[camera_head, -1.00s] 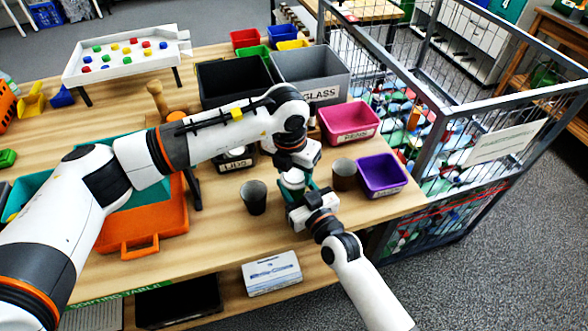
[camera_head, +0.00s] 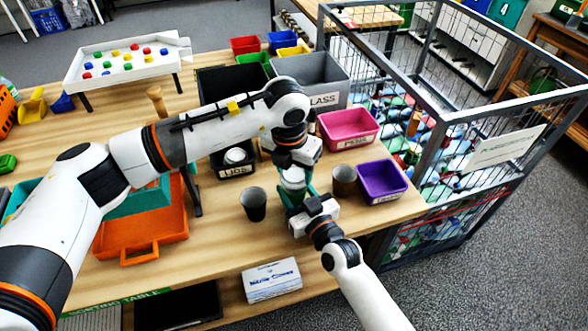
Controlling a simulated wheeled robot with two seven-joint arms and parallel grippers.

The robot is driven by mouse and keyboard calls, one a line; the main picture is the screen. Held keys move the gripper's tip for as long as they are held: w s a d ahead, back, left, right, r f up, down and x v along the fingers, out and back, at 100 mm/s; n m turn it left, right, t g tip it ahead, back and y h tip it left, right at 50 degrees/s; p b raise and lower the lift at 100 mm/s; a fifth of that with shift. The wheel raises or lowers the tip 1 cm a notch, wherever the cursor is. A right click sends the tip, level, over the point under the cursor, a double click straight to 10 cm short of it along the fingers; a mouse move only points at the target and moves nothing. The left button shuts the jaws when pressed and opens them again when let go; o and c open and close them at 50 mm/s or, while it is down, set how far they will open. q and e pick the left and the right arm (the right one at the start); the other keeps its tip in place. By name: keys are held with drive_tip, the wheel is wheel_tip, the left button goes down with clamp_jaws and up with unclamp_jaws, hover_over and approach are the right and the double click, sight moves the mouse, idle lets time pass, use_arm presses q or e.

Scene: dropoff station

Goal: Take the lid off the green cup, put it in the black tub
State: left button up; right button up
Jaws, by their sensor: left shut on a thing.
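The green cup (camera_head: 284,198) stands near the table's front edge, mostly hidden by my grippers. A white lid (camera_head: 293,179) is at its top; whether it still touches the rim is hard to see. My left gripper (camera_head: 294,168) points down from above and is shut on the lid. My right gripper (camera_head: 299,203) comes from the front and is at the cup's side; its fingertips are hidden, so its opening is unclear. The black tub (camera_head: 236,172), labelled for lids, stands to the left behind the cup, with a white round thing in it.
A dark grey cup (camera_head: 253,206) stands left of the grippers, and a brown cup (camera_head: 344,181) to the right. A purple bin (camera_head: 382,181) and a pink bin (camera_head: 348,129) are at the right. A grey bin (camera_head: 325,84) is behind. A wire cage (camera_head: 440,150) borders the table.

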sight(296, 172)
use_arm(q)
wheel_tip(296, 172, up, 3)
drive_tip(key=shift+r, duration=0.2)
use_arm(e)
drive_tip(key=o, duration=1.4)
drive_tip(key=shift+o, duration=0.2)
